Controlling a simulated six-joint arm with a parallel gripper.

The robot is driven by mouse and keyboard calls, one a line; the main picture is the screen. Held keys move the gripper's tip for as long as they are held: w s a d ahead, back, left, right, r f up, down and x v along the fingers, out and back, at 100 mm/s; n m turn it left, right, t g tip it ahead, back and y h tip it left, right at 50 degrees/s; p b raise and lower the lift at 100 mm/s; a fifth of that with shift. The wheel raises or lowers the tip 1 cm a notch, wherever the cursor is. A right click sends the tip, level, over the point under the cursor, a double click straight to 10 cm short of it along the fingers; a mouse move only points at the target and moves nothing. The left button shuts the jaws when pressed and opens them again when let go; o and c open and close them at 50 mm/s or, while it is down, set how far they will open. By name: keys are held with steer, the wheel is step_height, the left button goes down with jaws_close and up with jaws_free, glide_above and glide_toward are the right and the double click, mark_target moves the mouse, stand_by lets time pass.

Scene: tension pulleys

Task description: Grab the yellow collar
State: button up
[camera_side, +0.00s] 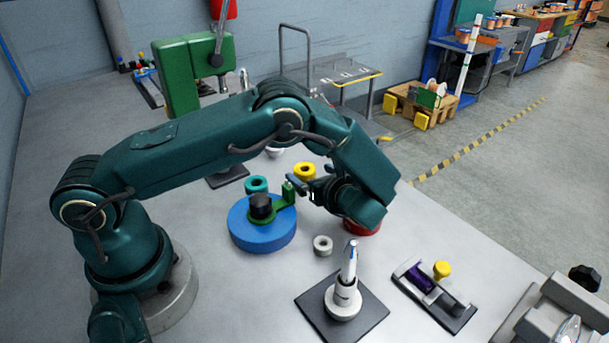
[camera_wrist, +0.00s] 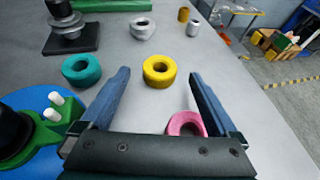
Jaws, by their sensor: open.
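The yellow collar (camera_wrist: 159,71) is a thick ring with a centre hole, lying flat on the grey table. It also shows in the side view (camera_side: 305,171), just behind my gripper. In the wrist view my gripper (camera_wrist: 160,74) is open and empty. Its two blue fingers point toward the collar, with the collar between the fingertips in the picture. The fingers appear not to touch it. The remaining height above the table is hard to judge.
A teal collar (camera_wrist: 82,70) lies left of the yellow one. A pink collar (camera_wrist: 186,124) lies close by the right finger. A blue disc with a green arm and white pegs (camera_wrist: 52,107) stands at left. A dark base with a stacked spindle (camera_wrist: 70,38) stands behind.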

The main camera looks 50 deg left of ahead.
steer(key=shift+x, duration=1.25)
steer(key=c, duration=1.4)
steer(key=shift+c, duration=0.2)
steer(key=shift+r, duration=0.15)
